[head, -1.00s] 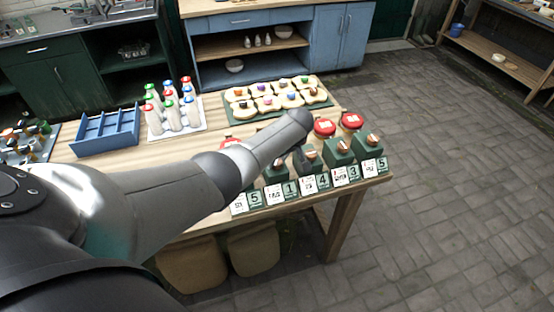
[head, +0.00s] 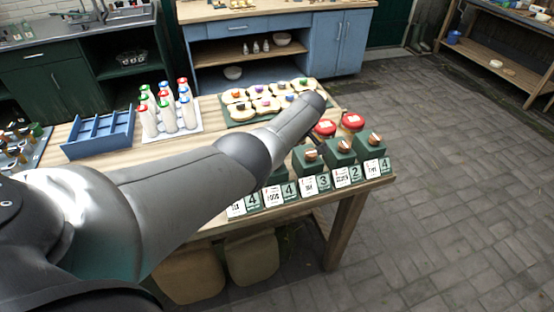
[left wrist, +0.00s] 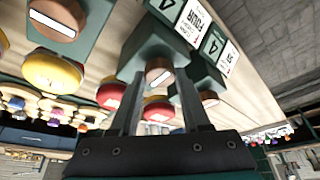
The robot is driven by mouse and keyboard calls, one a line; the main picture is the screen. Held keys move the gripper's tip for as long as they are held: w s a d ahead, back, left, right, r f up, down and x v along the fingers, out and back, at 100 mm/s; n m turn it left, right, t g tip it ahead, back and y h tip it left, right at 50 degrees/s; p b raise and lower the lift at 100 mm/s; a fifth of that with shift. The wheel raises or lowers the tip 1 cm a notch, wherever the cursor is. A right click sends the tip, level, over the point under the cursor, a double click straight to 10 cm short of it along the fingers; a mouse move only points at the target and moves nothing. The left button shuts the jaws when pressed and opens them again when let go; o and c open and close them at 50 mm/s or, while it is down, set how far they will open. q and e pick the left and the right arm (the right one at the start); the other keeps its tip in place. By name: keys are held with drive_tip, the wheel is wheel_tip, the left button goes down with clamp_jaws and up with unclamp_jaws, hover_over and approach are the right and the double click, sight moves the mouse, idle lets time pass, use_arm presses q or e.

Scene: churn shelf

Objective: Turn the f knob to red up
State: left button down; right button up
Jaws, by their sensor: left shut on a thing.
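In the left wrist view my left gripper (left wrist: 159,80) is shut on a round copper-coloured knob (left wrist: 160,73) with a white bar. The box's card (left wrist: 189,17) shows a 4 and a word that seems to start with F, upside down here. In the head view this looks like the second box from the left; its card (head: 273,195) shows 4. My forearm hides the gripper and knob there. A red dome (left wrist: 112,95) shows near the box in the wrist view. The right gripper is not in view.
Similar knob boxes stand on both sides, one at the right end (head: 371,149) and one with a knob (left wrist: 58,18) beside a yellow dome (left wrist: 54,73). A blue divided tray (head: 99,135), white bottles (head: 167,115) and a green board (head: 238,121) are behind.

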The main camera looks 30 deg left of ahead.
use_arm(q)
drive_tip(key=shift+c, duration=1.8)
unclamp_jaws()
drive_tip(key=p+v, duration=0.2)
drive_tip(key=v, duration=0.4)
drive_tip(key=shift+r+p, duration=0.1)
drive_tip(key=shift+p, duration=0.2)
wheel_tip(320, 180, up, 7)
hover_over(284, 171)
drive_tip(key=d, duration=0.3)
drive_tip(key=shift+w+d+r, duration=0.15)
drive_tip(key=shift+r, duration=0.2)
drive_tip(key=shift+w+d+r, duration=0.1)
drive_tip(key=shift+r, duration=0.25)
